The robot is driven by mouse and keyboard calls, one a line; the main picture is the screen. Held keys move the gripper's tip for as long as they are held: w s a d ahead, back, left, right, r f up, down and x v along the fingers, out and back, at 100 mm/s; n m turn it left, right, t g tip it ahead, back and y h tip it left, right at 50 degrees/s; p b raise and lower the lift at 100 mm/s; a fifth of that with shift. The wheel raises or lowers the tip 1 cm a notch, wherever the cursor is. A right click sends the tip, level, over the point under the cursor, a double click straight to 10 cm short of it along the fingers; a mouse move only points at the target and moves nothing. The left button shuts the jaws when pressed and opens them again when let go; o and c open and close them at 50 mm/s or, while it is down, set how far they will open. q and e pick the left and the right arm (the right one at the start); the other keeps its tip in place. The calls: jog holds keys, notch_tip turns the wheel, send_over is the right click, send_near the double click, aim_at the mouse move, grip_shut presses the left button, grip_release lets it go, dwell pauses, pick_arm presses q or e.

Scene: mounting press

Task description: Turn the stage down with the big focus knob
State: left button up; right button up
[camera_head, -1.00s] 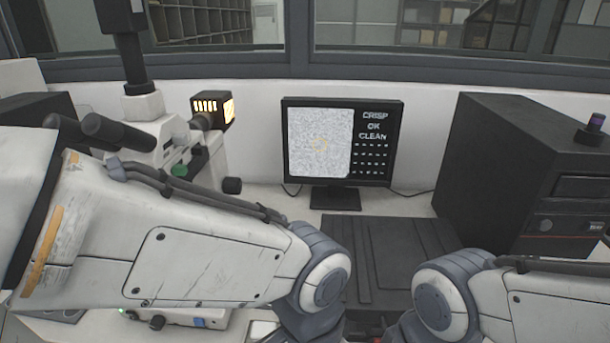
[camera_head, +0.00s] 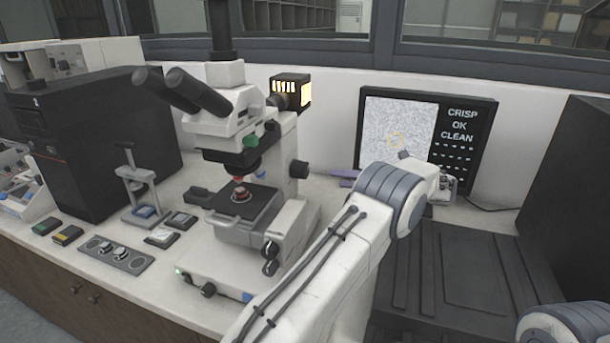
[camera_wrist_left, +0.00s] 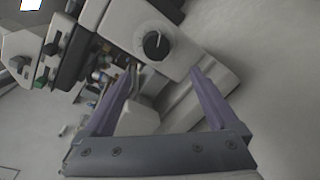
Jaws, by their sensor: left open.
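The white microscope (camera_head: 270,140) stands on the bench left of centre. A black round knob (camera_head: 299,169) sticks out from the right side of its column; I take it for the big focus knob. The dark stage (camera_head: 262,203) carries a small red-and-metal piece (camera_head: 241,194) under the objective. My left gripper (camera_head: 336,177) is open, its purple fingers right of the knob and apart from it, partly hidden by my arm. In the left wrist view, a dark knob (camera_wrist_left: 156,45) with a white mark lies ahead between the fingertips (camera_wrist_left: 162,70). My right gripper is out of view.
The monitor (camera_head: 425,135), reading CRISP OK CLEAN, stands just behind my left wrist. Two smaller knobs (camera_head: 270,258) sit low by the stage. A black box (camera_head: 95,140) and a small press-like stand (camera_head: 138,190) are at left. A dark ribbed mat (camera_head: 465,280) lies at right.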

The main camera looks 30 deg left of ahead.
aim_at(307, 171)
pick_arm(q)
jog(key=shift+m+g+y, duration=0.4)
jog(key=shift+g+y, duration=0.1)
jog(key=shift+y, duration=0.1)
jog(key=a, duration=0.4)
jog(key=s+a+p, duration=0.1)
jog(key=a, duration=0.7)
jog(key=shift+s+a+f, duration=0.1)
jog(key=shift+s+f, duration=0.05)
jog(key=c, duration=1.4)
